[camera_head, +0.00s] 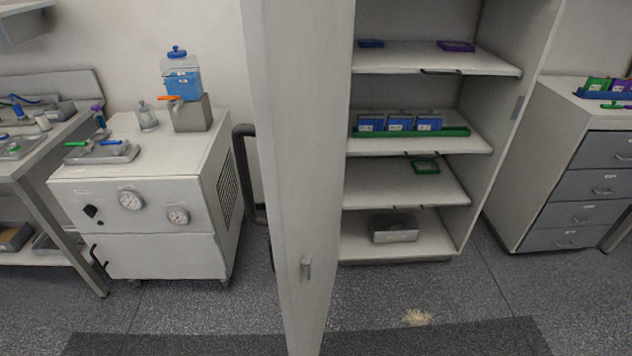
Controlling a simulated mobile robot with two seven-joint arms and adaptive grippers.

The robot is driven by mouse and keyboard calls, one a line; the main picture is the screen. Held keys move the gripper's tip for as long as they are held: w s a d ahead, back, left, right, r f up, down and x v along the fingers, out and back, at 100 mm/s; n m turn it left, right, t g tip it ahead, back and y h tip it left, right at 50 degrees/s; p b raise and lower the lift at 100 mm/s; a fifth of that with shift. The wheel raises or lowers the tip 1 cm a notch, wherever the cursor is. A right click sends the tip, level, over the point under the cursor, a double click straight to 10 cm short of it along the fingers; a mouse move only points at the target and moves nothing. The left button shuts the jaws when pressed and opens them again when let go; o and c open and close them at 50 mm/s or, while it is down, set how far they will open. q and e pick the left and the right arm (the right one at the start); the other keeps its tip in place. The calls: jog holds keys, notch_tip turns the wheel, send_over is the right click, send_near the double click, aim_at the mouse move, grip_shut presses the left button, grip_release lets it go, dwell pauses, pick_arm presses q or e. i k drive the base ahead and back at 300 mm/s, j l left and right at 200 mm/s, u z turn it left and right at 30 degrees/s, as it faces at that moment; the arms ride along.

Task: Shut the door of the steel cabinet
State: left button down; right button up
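The steel cabinet (510,60) stands at the centre right in the head view, with its shelves exposed. Its door (300,170) is wide open, hinged on the left, and swings out toward me so that I see it at a steep angle. The door hides the cabinet's left side. Neither of my grippers shows in the head view.
Blue boxes (400,123) in a green tray stand on a middle shelf. A metal bin (394,230) sits on the lowest shelf. A white machine (140,225) stands left, a drawer unit (580,190) right. A pale spill (417,318) marks the otherwise clear floor before the cabinet.

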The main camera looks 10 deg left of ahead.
aim_at(299, 53)
jog(key=j+z, duration=0.2)
jog(key=j, duration=0.4)
jog(key=j+z, duration=0.2)
jog(key=j, duration=0.35)
jog(key=k+j+z, duration=0.2)
jog(key=j, duration=0.4)
jog(key=i, duration=0.05)
